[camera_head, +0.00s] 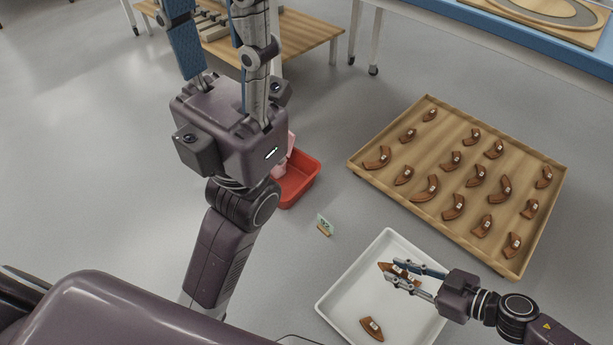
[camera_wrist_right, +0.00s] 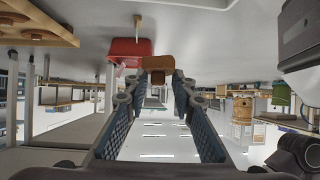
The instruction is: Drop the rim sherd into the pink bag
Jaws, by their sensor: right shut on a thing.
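My right gripper (camera_head: 395,272) is shut on a brown sherd (camera_head: 386,267) over the white tray; the fingers hide part of it. In the right wrist view the sherd (camera_wrist_right: 157,63) sits between the fingertips (camera_wrist_right: 157,80). I cannot tell its height above the tray or whether it is the rim sherd. A pink thing, likely the pink bag (camera_head: 286,157), stands at the red bin, partly hidden behind my left gripper. My left gripper (camera_head: 215,20) points up with its fingers apart; their tips run out at the top edge.
Another labelled sherd (camera_head: 372,328) lies in the white tray (camera_head: 335,297). A wooden tray (camera_head: 358,161) with several labelled sherds is behind it. The red bin (camera_head: 301,190) is left, with a small number card (camera_head: 325,226) between. A wooden table (camera_head: 310,37) stands at the back.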

